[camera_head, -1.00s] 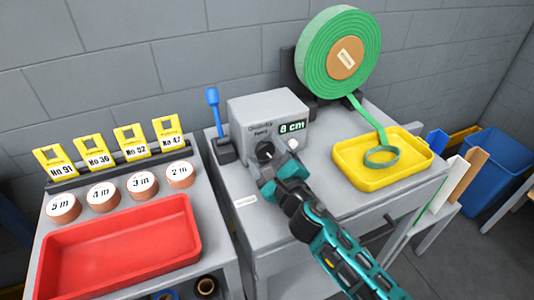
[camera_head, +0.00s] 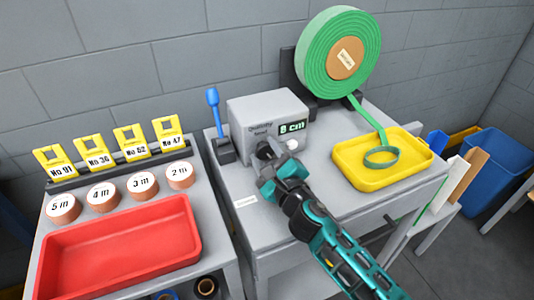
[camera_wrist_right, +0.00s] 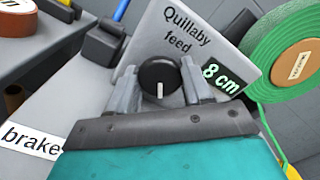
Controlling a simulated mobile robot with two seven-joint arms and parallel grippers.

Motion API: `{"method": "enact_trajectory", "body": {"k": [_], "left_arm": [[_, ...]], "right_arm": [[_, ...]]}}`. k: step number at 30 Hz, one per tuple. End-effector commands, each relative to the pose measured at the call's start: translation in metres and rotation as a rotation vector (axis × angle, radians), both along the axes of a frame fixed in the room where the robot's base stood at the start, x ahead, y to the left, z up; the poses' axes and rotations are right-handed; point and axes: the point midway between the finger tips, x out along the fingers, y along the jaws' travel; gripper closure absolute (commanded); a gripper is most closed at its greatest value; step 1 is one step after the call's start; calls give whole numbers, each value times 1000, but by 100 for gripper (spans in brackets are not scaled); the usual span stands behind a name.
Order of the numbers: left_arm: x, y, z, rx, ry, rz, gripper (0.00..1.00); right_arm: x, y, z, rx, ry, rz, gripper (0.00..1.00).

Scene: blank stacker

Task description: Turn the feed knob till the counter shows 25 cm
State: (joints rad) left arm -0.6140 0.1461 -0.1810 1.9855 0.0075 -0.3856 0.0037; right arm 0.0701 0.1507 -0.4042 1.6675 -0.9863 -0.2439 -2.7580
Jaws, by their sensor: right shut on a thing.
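The grey feed box (camera_head: 262,108) stands on the grey bench, and its counter (camera_head: 292,127) reads 8 cm. The black feed knob (camera_wrist_right: 160,78) is on its front, with a white pointer mark toward the bottom of the right wrist view. My right gripper (camera_head: 267,158) is shut on the knob, one finger on each side; it also shows in the right wrist view (camera_wrist_right: 161,92). The green strip roll (camera_head: 325,55) stands behind the box, and its strip hangs down to a loop in the yellow tray (camera_head: 348,176). My left gripper is not in view.
A blue lever (camera_head: 213,110) stands left of the box, and a "brake" label (camera_wrist_right: 30,140) lies on the bench. A red tray (camera_head: 60,250), several round rolls and yellow number tags are on the left table. A blue bin (camera_head: 495,165) stands at right.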

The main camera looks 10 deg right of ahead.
Motion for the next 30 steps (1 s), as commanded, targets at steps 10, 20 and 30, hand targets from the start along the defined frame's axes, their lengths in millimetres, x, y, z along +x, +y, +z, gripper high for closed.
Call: {"method": "enact_trajectory", "body": {"k": [10,20,30], "left_arm": [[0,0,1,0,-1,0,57],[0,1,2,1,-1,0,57],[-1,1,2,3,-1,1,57]], "right_arm": [[0,-1,0,106,21,-1,80],[0,-1,0,382,75,-1,80],[0,-1,0,702,138,-1,80]]}}
